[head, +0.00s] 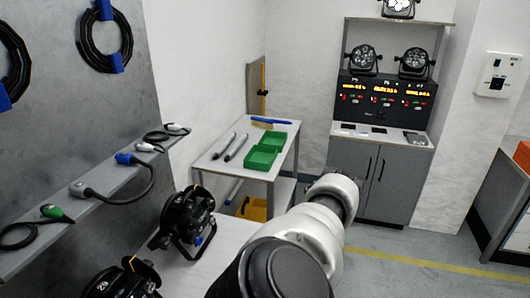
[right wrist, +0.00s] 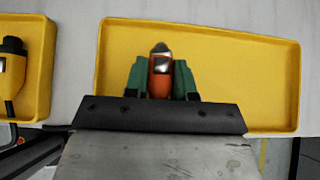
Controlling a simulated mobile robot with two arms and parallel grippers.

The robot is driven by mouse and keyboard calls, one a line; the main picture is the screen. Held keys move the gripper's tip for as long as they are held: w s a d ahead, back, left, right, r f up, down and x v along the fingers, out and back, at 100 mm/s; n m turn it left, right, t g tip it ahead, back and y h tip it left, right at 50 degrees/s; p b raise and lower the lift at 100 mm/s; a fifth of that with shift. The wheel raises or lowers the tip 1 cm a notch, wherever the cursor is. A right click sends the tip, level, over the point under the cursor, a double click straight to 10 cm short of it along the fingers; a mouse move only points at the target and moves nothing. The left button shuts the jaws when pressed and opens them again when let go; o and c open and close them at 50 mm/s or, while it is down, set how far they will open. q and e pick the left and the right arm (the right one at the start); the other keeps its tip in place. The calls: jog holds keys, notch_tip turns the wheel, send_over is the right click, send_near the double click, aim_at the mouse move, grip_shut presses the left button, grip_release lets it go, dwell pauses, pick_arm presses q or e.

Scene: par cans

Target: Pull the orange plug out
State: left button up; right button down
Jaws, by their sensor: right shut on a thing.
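The orange plug (right wrist: 160,83) is in the right wrist view, with a silver and dark tip pointing up the picture. My right gripper (right wrist: 160,76) has green fingers on both sides of the plug and is shut on it. Its lower end is hidden behind the dark gripper body. A yellow tray (right wrist: 240,30) lies behind the plug and fingers; I cannot tell how far below. No socket shows around the plug. In the head view my right arm reaches forward and hides its gripper and the plug. My left gripper is in neither view.
In the head view, a cart (head: 215,160) carries green bins (head: 262,157). Black lamps (head: 185,220) stand on a pale table (head: 222,250). A grey shelf (head: 110,195) holds cables at the left.

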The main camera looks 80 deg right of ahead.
jog(key=c, duration=0.8)
grip_release()
jog(key=shift+c, duration=0.2)
jog(key=shift+s, duration=0.1)
jog(key=p+v, duration=0.4)
jog(key=v, duration=0.6)
jog(key=shift+s+r, duration=0.25)
jog(key=shift+a, duration=0.1)
